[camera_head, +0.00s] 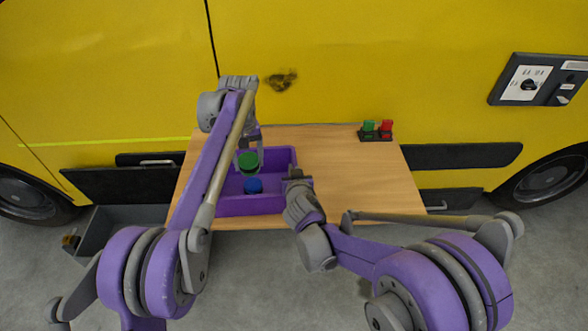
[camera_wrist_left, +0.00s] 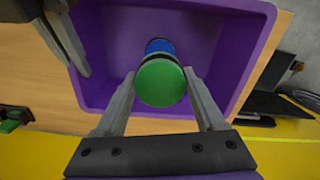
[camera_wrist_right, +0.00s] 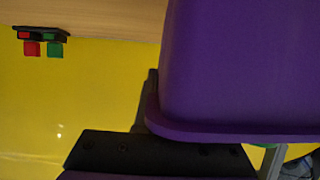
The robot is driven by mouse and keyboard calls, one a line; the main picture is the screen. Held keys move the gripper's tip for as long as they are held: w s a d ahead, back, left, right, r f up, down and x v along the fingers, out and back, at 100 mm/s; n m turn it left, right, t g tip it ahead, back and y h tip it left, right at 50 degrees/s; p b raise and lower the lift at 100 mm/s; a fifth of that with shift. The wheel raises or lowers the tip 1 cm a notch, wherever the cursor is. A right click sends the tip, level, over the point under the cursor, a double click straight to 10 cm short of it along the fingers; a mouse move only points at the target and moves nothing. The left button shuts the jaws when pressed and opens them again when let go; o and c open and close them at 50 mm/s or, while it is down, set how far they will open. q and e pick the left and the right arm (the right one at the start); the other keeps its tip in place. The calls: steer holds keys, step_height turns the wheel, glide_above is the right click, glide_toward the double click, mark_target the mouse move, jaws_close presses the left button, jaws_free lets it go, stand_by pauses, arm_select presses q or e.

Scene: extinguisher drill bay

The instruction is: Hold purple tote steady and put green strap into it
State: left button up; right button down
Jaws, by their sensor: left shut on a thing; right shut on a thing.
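The purple tote (camera_head: 215,195) stands open on the wooden table; its wall and rim fill much of the right wrist view (camera_wrist_right: 240,70). My left gripper (camera_head: 248,158) is above the tote, shut on the green strap (camera_head: 247,163), a round green roll. In the left wrist view the strap (camera_wrist_left: 160,83) sits between both fingertips, over the tote's interior. A blue roll (camera_head: 253,186) lies inside the tote, partly behind the strap in the left wrist view (camera_wrist_left: 158,46). My right gripper (camera_head: 296,178) is shut on the tote's right wall; its fingertips are partly hidden.
A small black holder (camera_head: 376,137) with a green and a red block stands at the table's back right. The table's right part (camera_head: 350,185) is clear. A yellow vehicle (camera_head: 380,60) stands right behind the table. A grey bin (camera_head: 115,230) is at the left.

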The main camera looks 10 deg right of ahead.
mark_target(250, 171)
arm_select(q)
steer(key=shift+f, duration=2.35)
steer(key=o, duration=1.6)
step_height(250, 171, up, 12)
arm_select(e)
steer(key=c, duration=0.9)
jaws_free()
